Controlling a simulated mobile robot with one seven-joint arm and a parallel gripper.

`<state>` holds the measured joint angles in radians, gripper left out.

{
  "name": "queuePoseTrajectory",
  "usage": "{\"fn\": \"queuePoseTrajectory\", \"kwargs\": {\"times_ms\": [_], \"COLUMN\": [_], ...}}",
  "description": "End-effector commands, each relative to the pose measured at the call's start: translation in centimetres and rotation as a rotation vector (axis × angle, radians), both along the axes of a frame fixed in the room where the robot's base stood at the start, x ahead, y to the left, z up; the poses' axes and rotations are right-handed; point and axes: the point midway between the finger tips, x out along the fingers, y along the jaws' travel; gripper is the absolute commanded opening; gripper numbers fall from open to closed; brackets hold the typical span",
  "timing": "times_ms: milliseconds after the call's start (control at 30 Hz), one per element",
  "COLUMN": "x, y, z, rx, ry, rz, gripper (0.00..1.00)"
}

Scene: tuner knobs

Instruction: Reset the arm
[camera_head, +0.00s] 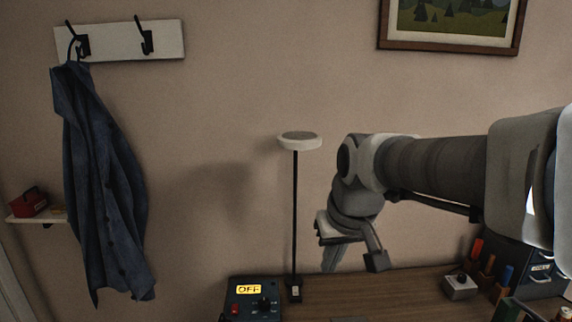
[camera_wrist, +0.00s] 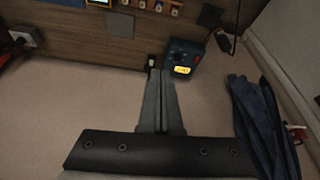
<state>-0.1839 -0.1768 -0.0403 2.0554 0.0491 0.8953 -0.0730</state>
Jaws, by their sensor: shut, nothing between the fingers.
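My gripper (camera_head: 333,262) hangs from my arm, which reaches in from the right above the wooden desk. In the wrist view my gripper (camera_wrist: 160,74) shows its two fingers together, with nothing between them. It touches nothing that I can see. The dark blue tuner box (camera_head: 254,299) stands at the desk's left end, with a lit yellow "OFF" display (camera_head: 249,289), a dark knob (camera_head: 265,304) and a red button. The box also shows in the wrist view (camera_wrist: 183,57), just right of the fingertips.
A thin black stand with a round pale top (camera_head: 299,141) rises beside the box. A small white box (camera_head: 460,286), coloured tools in a wooden holder and a dark case (camera_head: 530,268) are at the desk's right. A blue coat (camera_head: 100,190) hangs at left.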

Motion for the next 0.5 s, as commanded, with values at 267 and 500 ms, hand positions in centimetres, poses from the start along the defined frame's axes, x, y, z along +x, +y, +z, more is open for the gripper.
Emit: {"fn": "queuePoseTrajectory", "kwargs": {"times_ms": [267,500], "x": [-8.2,-13.5], "y": [-3.9,-5.8], "z": [0.4,-1.0], "rx": [0.000,-0.011], "ry": [-0.066,-0.110], "rz": [-0.100,-0.172], "gripper": [0.00,0.00]}}
